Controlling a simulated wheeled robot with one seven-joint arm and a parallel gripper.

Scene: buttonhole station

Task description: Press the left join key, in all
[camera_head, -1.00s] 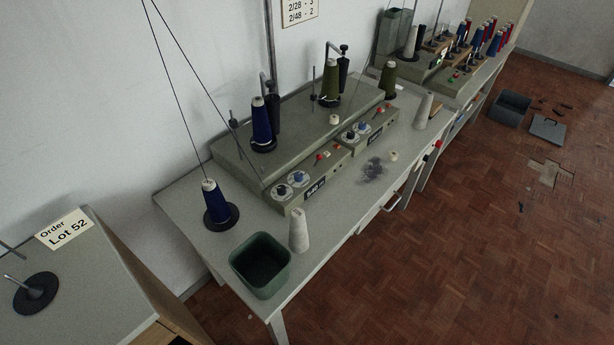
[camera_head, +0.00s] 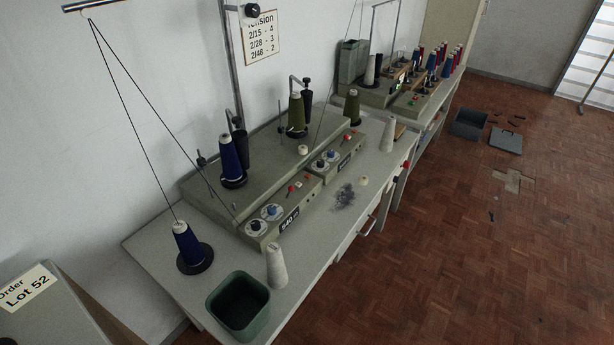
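A grey-green machine (camera_head: 218,188) stands on the bench against the wall, with two control boxes along its front. The left control box (camera_head: 268,222) has two white dials with dark and blue knobs, a dark label and a small red key (camera_head: 291,188) near its right end. The right control box (camera_head: 337,158) has similar knobs and a red key (camera_head: 346,138). Any lettering by the red keys is too small to read, so I cannot tell for certain which one is the left join key. My gripper is not in view.
Navy cones (camera_head: 189,246) and olive cones stand on and around the machine. A green bin (camera_head: 238,306) and white cone (camera_head: 276,266) are at the bench's near end. Grey fluff (camera_head: 345,195) lies before the boxes. The floor (camera_head: 420,260) to the right is largely clear.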

